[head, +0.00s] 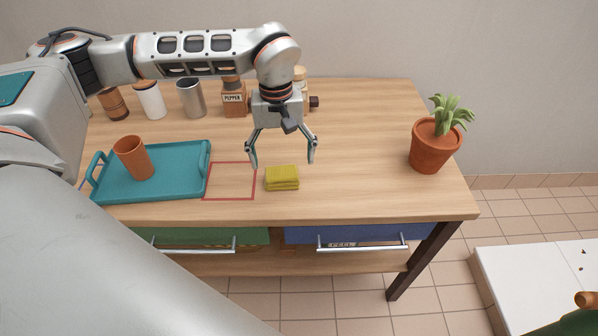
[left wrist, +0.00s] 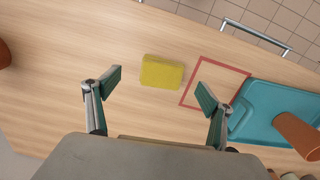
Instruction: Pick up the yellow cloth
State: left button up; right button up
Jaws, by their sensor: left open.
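The yellow cloth (head: 282,179) is a small folded stack lying on the wooden table (head: 350,150), just right of a red square outline. In the left wrist view the cloth (left wrist: 161,72) lies beyond the fingertips, between their lines. My left gripper (head: 281,165) is open and empty, pointing down above and a little behind the cloth, apart from it. Its two fingers also show in the left wrist view (left wrist: 158,88). My right gripper is not in view.
A teal tray (head: 185,188) with an orange cup (head: 133,158) stands left of the red outline (head: 230,181). A potted plant (head: 436,146) stands at the right. A pepper box (head: 234,100), a metal cup (head: 190,98) and other containers line the back. Table around the cloth is clear.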

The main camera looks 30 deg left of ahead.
aim_at(281, 172)
pick_arm(q)
jog(key=shift+w+a+r+y, duration=0.15)
jog(key=shift+w+a+y, duration=0.2)
jog(key=shift+a, duration=0.25)
jog(key=shift+w+a+f, duration=0.1)
jog(key=shift+f, duration=1)
notch_tip(281, 172, down, 5)
jog(key=shift+f+b, duration=0.2)
jog(key=shift+b, duration=0.45)
jog(key=c, duration=1.1)
